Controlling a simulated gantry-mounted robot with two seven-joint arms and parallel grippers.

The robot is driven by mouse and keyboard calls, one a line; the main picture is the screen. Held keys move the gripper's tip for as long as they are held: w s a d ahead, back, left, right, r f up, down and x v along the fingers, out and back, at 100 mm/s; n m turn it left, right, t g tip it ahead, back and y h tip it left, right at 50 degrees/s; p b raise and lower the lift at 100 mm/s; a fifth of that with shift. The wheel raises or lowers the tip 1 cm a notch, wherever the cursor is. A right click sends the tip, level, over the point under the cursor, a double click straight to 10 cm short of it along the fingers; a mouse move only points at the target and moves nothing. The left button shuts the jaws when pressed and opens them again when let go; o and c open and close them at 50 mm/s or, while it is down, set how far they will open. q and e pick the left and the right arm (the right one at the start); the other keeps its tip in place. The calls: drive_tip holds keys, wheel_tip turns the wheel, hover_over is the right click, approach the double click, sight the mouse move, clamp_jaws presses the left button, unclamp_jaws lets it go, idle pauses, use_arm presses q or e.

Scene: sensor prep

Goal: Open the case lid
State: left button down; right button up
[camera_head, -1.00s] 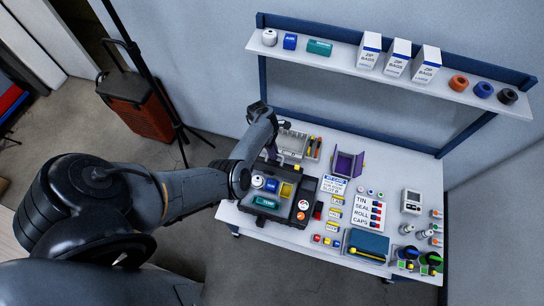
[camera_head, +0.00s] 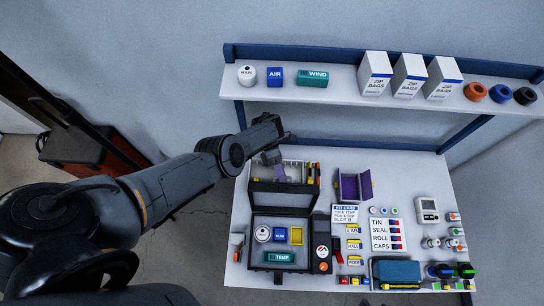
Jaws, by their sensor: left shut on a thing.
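The dark case (camera_head: 312,228) lies on the table, its lid (camera_head: 283,201) raised at its back edge. Inside its base are a white round item, a blue item, a yellow item and a teal box marked TEMP (camera_head: 279,257). My left gripper (camera_head: 280,178) comes down from behind at the lid's upper edge and is shut on it. The fingertips are small and partly hidden by the lid. My right gripper is not in view.
Behind the lid is a grey tray (camera_head: 293,169) with compartments. To the right stand a purple open holder (camera_head: 352,186), a kit card (camera_head: 344,215), a label sheet (camera_head: 385,234) and a blue box (camera_head: 396,271). A shelf (camera_head: 340,92) with boxes runs above the table's back.

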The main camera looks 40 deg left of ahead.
use_arm(q)
drive_tip(key=shift+f, duration=0.35)
drive_tip(key=shift+s, duration=0.1)
drive_tip(key=c, duration=1.1)
unclamp_jaws()
drive_tip(key=shift+s+d, duration=0.15)
drive_tip(key=shift+d, duration=0.05)
drive_tip(key=shift+c, duration=0.2)
drive_tip(key=b+v, duration=0.1)
drive_tip(key=v, duration=0.6)
drive_tip(key=shift+w+a, duration=0.2)
drive_tip(key=shift+a, duration=0.15)
drive_tip(key=shift+r, duration=0.1)
